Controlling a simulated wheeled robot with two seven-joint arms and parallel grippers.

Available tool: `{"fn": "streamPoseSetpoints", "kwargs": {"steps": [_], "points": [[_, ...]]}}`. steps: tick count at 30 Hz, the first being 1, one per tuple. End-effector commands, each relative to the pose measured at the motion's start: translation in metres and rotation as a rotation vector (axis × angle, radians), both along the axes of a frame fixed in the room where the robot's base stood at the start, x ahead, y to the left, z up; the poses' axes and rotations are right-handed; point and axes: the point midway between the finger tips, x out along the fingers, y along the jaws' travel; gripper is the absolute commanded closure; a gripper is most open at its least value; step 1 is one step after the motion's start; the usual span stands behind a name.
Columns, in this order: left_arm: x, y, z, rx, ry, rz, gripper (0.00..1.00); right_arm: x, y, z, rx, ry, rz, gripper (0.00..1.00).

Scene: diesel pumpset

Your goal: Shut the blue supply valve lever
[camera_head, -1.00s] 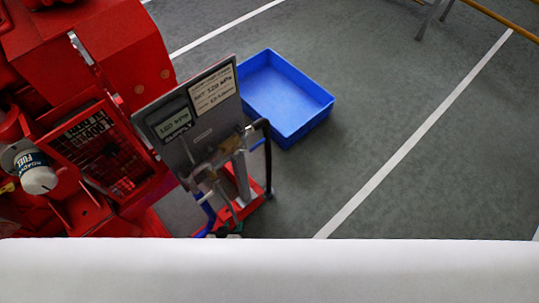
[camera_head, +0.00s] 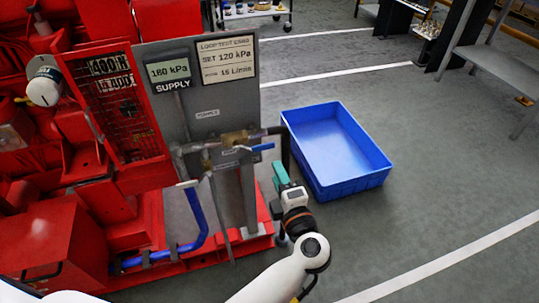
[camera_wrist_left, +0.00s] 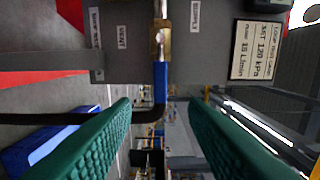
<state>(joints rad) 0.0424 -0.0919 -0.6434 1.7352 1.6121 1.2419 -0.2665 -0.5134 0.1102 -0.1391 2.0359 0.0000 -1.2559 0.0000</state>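The blue supply valve lever (camera_head: 262,148) sticks out to the right from the brass valve (camera_head: 235,139) on the grey panel, roughly along the pipe. My left gripper (camera_head: 280,174) is just below and right of the lever, its teal fingers pointing up toward the panel. In the left wrist view the lever (camera_wrist_left: 160,83) points down from the brass valve (camera_wrist_left: 160,42), ahead of the gap between the two green fingers (camera_wrist_left: 160,125). The fingers are apart and nothing is gripped. Contact with the lever is not visible. My right gripper is out of view.
The panel (camera_head: 215,100) carries a supply display reading 180 kPa and a plate (camera_head: 228,58) reading 120 kPa. A dark bent pipe (camera_head: 285,150) runs close to the gripper. A blue crate (camera_head: 345,190) stands on the floor to the right. Red machinery (camera_head: 45,240) fills the left.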

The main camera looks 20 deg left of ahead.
Motion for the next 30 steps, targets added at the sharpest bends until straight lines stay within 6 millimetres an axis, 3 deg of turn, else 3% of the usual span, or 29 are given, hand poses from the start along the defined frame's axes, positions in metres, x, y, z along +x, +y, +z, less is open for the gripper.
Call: {"fn": "streamPoseSetpoints", "kwargs": {"steps": [9,15,29,30], "points": [[0.053,0.036,0.001,0.007,-0.003,0.001,0.6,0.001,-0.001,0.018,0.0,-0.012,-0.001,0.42],[0.078,0.053,0.0,0.005,-0.002,-0.001,0.6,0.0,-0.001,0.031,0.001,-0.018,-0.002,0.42],[0.089,0.061,0.0,0.004,0.0,-0.001,0.6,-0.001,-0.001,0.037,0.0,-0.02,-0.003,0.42],[0.089,0.061,0.0,0.004,0.0,-0.001,0.65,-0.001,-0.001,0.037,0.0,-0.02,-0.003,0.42]]}}
